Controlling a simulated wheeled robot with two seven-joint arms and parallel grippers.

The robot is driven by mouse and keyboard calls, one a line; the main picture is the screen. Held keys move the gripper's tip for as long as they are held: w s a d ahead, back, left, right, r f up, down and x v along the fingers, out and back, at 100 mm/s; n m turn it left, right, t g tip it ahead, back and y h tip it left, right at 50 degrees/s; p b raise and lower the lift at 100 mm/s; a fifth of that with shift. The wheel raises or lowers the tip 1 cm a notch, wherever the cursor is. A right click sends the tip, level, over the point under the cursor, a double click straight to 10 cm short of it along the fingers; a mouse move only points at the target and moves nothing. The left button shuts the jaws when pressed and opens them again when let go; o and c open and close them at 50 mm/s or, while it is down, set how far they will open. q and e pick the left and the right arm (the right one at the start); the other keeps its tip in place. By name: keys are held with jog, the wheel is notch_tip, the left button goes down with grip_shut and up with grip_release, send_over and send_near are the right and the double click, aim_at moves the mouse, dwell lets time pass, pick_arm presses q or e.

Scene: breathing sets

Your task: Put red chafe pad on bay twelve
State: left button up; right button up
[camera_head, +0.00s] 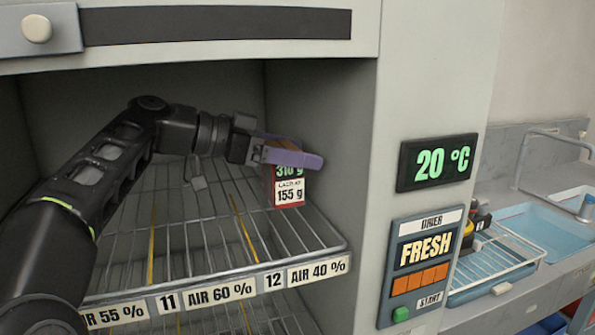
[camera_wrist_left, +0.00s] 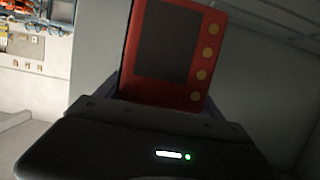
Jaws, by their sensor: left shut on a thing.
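The red chafe pad (camera_head: 289,191) is a boxy piece with a red edge and a label reading 155 g. In the left wrist view the pad (camera_wrist_left: 168,50) shows a red face with a dark panel and several yellow dots. My left gripper (camera_head: 290,157) is shut on its upper part, inside the drier. The pad is upright over the right part of the wire rack (camera_head: 185,250), right of the right yellow strip. I cannot tell whether its bottom touches the wires. The bay twelve label (camera_head: 273,280) is on the rack's front edge. My right gripper is not in view.
The cabinet's right wall (camera_head: 335,150) is close to the pad. Two yellow strips divide the rack, whose visible wires are bare. A control panel (camera_head: 425,265) reads FRESH. A sink with a blue basin (camera_head: 550,235) and a dish rack (camera_head: 490,265) stand at the right.

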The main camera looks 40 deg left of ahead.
pick_arm(q)
notch_tip(320, 180, down, 3)
jog(key=shift+r, duration=0.2)
jog(key=shift+w+f, duration=0.1)
jog(key=shift+f, duration=0.1)
jog(key=shift+d+f, duration=0.1)
jog(key=shift+f, duration=0.1)
jog(key=shift+f, duration=0.2)
jog(key=o, duration=2)
jog(key=shift+r, duration=0.1)
